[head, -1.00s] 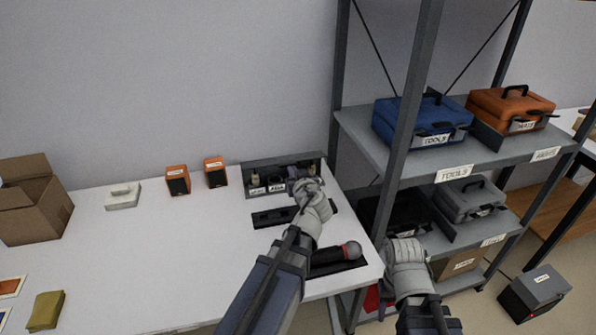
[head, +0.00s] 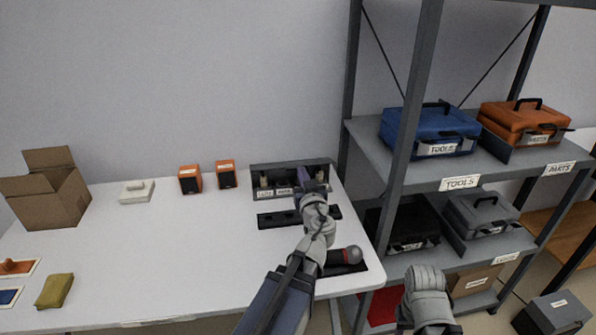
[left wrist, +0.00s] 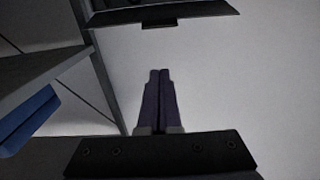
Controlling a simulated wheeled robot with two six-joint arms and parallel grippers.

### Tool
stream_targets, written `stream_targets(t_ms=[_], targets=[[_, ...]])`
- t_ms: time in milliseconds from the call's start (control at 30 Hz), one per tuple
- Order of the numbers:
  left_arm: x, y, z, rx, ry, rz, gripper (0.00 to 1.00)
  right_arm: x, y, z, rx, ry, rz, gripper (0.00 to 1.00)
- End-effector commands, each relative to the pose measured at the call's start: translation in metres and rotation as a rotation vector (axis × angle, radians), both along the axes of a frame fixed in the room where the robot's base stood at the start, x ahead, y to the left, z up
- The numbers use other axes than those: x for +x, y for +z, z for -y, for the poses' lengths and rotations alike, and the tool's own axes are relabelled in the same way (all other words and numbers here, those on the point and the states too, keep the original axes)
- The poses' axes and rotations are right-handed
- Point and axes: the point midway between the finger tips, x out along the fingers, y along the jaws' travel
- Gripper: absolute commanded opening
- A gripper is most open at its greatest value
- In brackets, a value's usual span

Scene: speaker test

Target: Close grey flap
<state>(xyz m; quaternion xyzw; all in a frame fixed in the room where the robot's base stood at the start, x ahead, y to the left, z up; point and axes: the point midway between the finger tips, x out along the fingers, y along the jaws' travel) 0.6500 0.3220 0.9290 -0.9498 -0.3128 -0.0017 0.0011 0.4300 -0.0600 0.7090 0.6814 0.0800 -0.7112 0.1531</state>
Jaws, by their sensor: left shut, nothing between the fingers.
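A long grey box (head: 257,191) stands at the back right of the white table against the wall. Its dark compartments hold small items, and white labels show on its front. I cannot make out for sure which part is the grey flap. My left gripper (head: 320,184) is at the right part of this box, covering some of its front; contact cannot be told. In the left wrist view its purple fingers (left wrist: 161,72) are together and empty, below a dark strip (left wrist: 165,12) with a tab. My right gripper (head: 428,285) hangs right of the table; its fingertips are hidden.
The shelf rack (head: 415,100) with toolboxes rises close on the right. The table's left middle is clear.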

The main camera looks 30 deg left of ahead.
Motion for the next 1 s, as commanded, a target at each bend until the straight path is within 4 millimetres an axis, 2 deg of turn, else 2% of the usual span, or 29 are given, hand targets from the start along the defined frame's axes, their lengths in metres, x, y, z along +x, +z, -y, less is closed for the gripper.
stream_targets(t_ms=[267,467,667,900,1000], targets=[[0.004,0.003,-0.002,0.006,-0.002,0.01,0.0,0.0,0.0,0.0,0.0,0.0,0.0,0.5],[0.018,0.003,-0.012,0.006,0.001,0.009,0.0,0.0,0.0,0.0,0.0,0.0,0.0,0.5],[0.045,0.003,-0.032,0.006,0.001,0.009,0.0,0.0,0.001,0.0,0.0,0.0,0.0,0.5],[0.086,0.004,-0.061,0.006,0.001,0.009,0.0,0.0,0.002,0.0,0.0,0.0,0.0,0.5],[0.077,-0.017,-0.057,0.006,-0.002,0.009,0.0,0.0,-0.02,0.0,0.0,0.0,0.0,0.5]])
